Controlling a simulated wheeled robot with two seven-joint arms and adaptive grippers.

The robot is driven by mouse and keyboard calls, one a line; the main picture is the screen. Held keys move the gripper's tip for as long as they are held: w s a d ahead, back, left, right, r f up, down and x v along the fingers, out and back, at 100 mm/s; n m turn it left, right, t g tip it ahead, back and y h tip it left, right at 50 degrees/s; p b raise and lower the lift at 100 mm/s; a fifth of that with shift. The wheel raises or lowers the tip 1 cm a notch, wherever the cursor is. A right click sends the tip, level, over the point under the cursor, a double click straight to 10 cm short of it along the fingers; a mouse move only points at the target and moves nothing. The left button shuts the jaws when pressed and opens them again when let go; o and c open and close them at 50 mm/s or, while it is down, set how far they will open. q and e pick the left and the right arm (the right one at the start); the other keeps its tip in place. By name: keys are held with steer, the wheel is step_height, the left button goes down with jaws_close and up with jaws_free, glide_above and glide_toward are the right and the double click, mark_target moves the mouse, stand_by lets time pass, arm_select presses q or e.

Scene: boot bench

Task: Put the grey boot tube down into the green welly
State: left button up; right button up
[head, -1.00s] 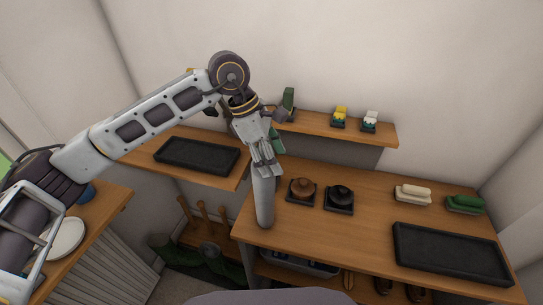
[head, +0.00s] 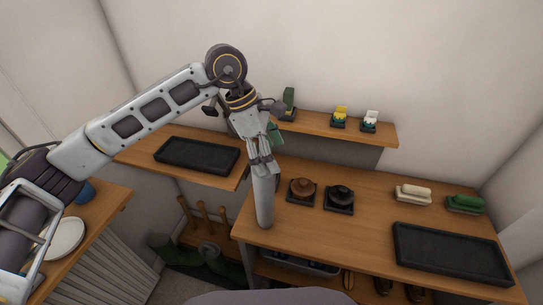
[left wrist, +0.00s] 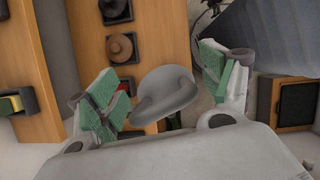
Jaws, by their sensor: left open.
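The grey boot tube (head: 265,204) stands upright near the left front corner of the wooden bench. My left gripper (head: 263,168) points down at its top. In the left wrist view the tube's rounded grey end (left wrist: 168,92) shows between the two green-padded fingers of my left gripper (left wrist: 160,92). These fingers are open, with visible gaps to the tube. A dark green welly shape (head: 225,268) lies low, left of the bench; its opening cannot be made out clearly. My right gripper is not in view.
A brown tin (head: 301,190) and a black tin (head: 340,197) sit right of the tube. A black tray (head: 450,253) lies at the bench's right, and another tray (head: 197,154) on a left surface. Wooden handles (head: 204,212) rise near the welly. A shelf (head: 350,132) runs behind.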

arm_select(q)
steer(key=s+b+v, duration=0.1)
steer(key=v, duration=0.9)
steer(key=shift+w+a+r, duration=0.2)
steer(key=shift+w+r, duration=0.15)
steer(key=shift+w, duration=0.1)
